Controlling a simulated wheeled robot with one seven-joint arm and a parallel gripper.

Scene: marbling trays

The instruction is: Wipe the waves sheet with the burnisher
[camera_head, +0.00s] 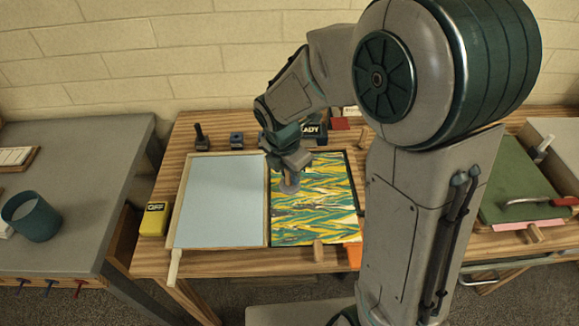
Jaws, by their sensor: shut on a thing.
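The waves sheet (318,214) is the green, yellow and white wavy sheet with a dark border, lying flat on the wooden table. My gripper (289,170) is over the upper left part of this sheet, pointing down. It is shut on the burnisher (289,187), a small pale piece with a rounded lower end. The burnisher is at or just above the sheet's surface; I cannot tell whether it touches. My fingers hide its upper part, and my arm passes in front of the area right of the sheet.
A wood-framed pale blue tray (180,217) adjoins the sheet on the left. A yellow box (154,219) stands beside it. A dark stamp (201,139), a blue block (236,140) and a lettered black box (314,131) stand behind. A wooden peg (318,248) is at the sheet's front edge.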

